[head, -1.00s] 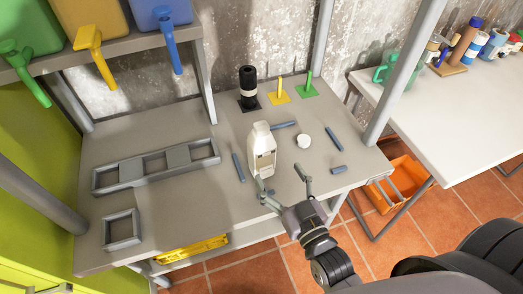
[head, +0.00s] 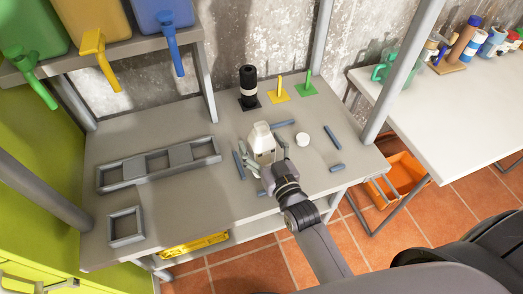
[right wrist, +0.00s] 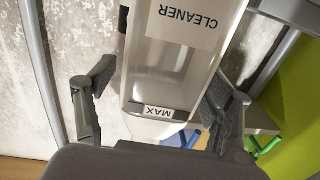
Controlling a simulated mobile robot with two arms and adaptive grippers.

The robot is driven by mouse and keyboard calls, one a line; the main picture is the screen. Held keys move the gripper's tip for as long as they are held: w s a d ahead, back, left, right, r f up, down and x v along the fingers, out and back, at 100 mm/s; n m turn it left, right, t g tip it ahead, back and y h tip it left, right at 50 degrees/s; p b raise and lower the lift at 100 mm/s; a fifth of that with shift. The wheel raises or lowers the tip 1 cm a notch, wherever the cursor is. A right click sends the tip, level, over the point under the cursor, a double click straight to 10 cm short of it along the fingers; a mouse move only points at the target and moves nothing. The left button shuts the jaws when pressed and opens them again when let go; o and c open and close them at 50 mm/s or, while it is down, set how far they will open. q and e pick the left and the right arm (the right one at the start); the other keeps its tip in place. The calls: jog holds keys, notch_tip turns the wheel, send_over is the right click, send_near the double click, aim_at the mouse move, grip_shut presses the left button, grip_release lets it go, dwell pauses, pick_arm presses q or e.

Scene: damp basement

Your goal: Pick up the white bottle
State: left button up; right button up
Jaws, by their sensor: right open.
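The white bottle (head: 262,137) stands on the grey workbench in the head view, its lower part partly hidden by my right gripper. In the right wrist view the bottle (right wrist: 165,75) shows close up, with a "CLEANER" label and a "MAX" mark. My right gripper (head: 263,160) is open, with one finger on each side of the bottle. In the right wrist view, a gap shows between the left finger and the bottle; the right finger lies close to or partly behind the bottle's edge, and I cannot tell whether it touches. My left gripper is not in view.
On the grey workbench (head: 205,207) several blue-grey bars (head: 336,168) and a white round lid (head: 302,139) lie near the bottle. A black roll (head: 248,85) and yellow and green posts stand behind. A grey three-part frame (head: 158,166) lies left.

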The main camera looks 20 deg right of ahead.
jog(key=c, duration=1.3)
jog(key=shift+c, duration=0.8)
jog(key=shift+r, duration=0.1)
